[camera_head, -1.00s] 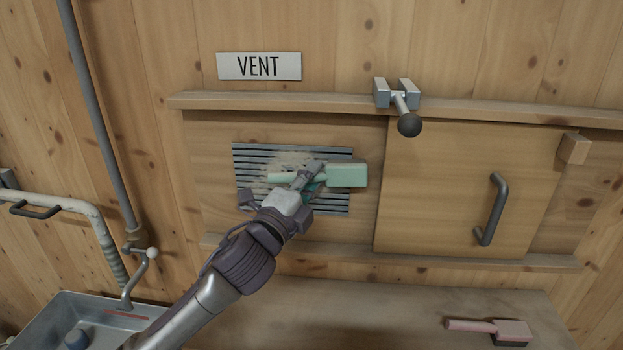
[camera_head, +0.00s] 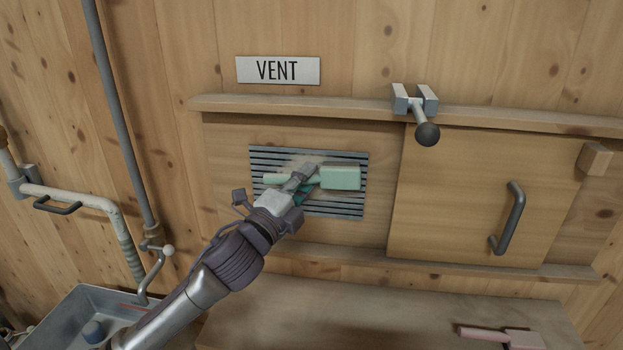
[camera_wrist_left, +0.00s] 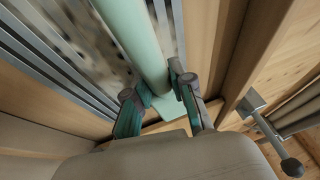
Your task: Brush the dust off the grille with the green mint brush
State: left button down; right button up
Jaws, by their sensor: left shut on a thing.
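The grille (camera_head: 340,208) is a dark slatted vent set in the wooden wall panel under the VENT sign. Pale dust (camera_head: 296,162) shows on its upper middle, and specks also show in the left wrist view (camera_wrist_left: 102,58). My left gripper (camera_head: 305,178) is shut on the handle of the green mint brush (camera_head: 341,177). The brush lies across the front of the grille, its block towards the right side. Its handle fills the top middle of the left wrist view (camera_wrist_left: 137,40). Whether the bristles touch the slats is hidden. My right gripper is out of view.
A wooden sliding panel with a dark handle (camera_head: 515,220) is right of the grille. A metal latch with a ball knob (camera_head: 427,134) sticks out above. A pink brush (camera_head: 522,340) lies on the ledge below. A grey basin (camera_head: 65,310) stands lower left.

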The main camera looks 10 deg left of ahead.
aim_at(327, 189)
pick_arm(q)
jog(key=shift+w+a, duration=0.1)
jog(key=shift+a, duration=1.15)
jog(key=shift+a+p, duration=0.45)
jog(key=shift+a, duration=7.5)
jog(key=shift+f+b, duration=0.7)
jog(key=shift+f, duration=0.1)
jog(key=shift+d+r+p, duration=0.1)
jog(key=shift+d+p, duration=0.2)
jog(key=shift+d, duration=0.4)
jog(key=shift+d+p, duration=0.3)
jog(key=shift+d, duration=1)
jog(key=shift+d+r, duration=0.1)
jog(key=shift+d, duration=0.8)
jog(key=shift+d+p, duration=0.95)
jog(key=shift+d, duration=4.35)
jog(key=shift+d+p, duration=0.35)
jog(key=shift+d, duration=2.75)
jog(key=a+f, duration=0.1)
jog(key=a, duration=0.7)
jog(key=shift+f, duration=0.35)
